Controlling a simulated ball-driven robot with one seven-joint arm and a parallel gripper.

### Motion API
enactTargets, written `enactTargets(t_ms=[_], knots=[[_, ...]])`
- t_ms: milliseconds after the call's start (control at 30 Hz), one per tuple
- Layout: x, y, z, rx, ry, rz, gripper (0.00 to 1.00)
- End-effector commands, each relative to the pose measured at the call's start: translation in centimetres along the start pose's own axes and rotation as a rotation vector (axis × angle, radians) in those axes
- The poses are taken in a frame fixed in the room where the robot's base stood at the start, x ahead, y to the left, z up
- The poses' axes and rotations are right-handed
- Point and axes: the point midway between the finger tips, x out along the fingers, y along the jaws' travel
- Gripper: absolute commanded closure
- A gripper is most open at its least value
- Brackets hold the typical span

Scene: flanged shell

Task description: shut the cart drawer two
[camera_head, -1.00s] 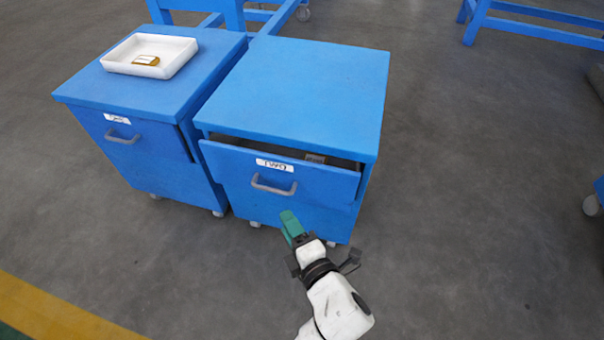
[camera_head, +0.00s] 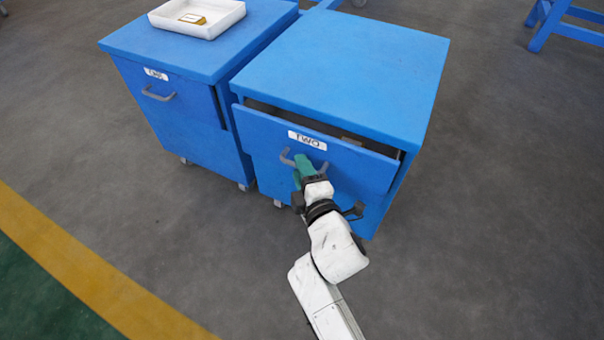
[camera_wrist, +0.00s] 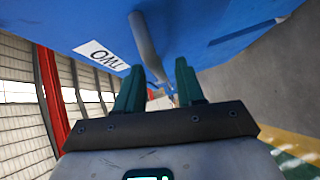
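The drawer labelled TWO (camera_head: 315,150) is the blue front of the right-hand cart (camera_head: 345,65). It stands partly open, with a dark gap along its top. Its grey bar handle (camera_head: 288,158) sits just below the white label, and the handle also shows in the wrist view (camera_wrist: 147,45).
A second blue cart (camera_head: 180,110) with a closed-looking drawer stands close on the left. A white tray (camera_head: 165,20) holding a small yellow-brown item (camera_head: 192,19) rests on it. Grey floor is free to the right. A blue frame (camera_head: 570,20) stands at the back right.

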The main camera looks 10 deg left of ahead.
Motion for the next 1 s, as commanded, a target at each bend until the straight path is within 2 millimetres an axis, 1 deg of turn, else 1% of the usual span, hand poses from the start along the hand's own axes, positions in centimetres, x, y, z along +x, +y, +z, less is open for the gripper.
enactTargets(t_ms=[300, 700, 1000], knots=[[0.19, 0.03, -0.01, 0.0, 0.0, 0.0, 0.63], [0.17, 0.01, 0.0, 0.0, 0.0, 0.0, 1.0], [0.17, -0.02, 0.01, 0.0, -0.001, -0.001, 1.0]])
